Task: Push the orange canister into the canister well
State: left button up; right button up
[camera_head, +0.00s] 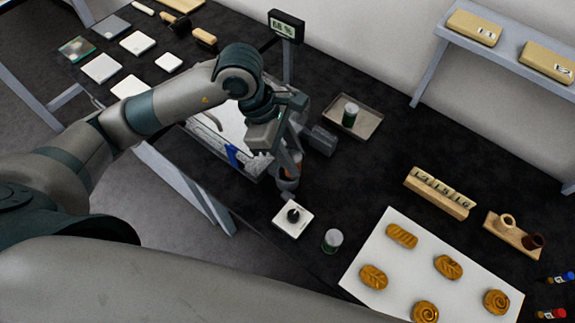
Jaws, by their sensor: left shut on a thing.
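My left gripper (290,168) reaches in from the left and points down over the dark table. A dark grey, round, cup-like part (286,186) sits directly below the fingertips. It may be the canister well, but the gripper covers much of it. I cannot tell how far the canister is inside it. My right gripper is not in view.
A white plate with a black knob (293,217) and a green-labelled can (332,241) stand nearby. A metal tray (368,128) holds another can. A white board (350,283) with several pastries lies at lower right.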

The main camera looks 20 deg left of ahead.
pick_arm(q)
jog(key=shift+w+a+f, duration=0.2)
jog(key=shift+a+f, duration=0.25)
jog(key=shift+a, duration=0.3)
jog(key=shift+f+b, duration=0.8)
jog(key=shift+f, duration=1.2)
jog(key=shift+f+b, duration=0.2)
jog(key=shift+b, duration=0.1)
jog(key=o, duration=1)
jog(key=shift+o, duration=0.2)
jog(key=shift+r, duration=0.15)
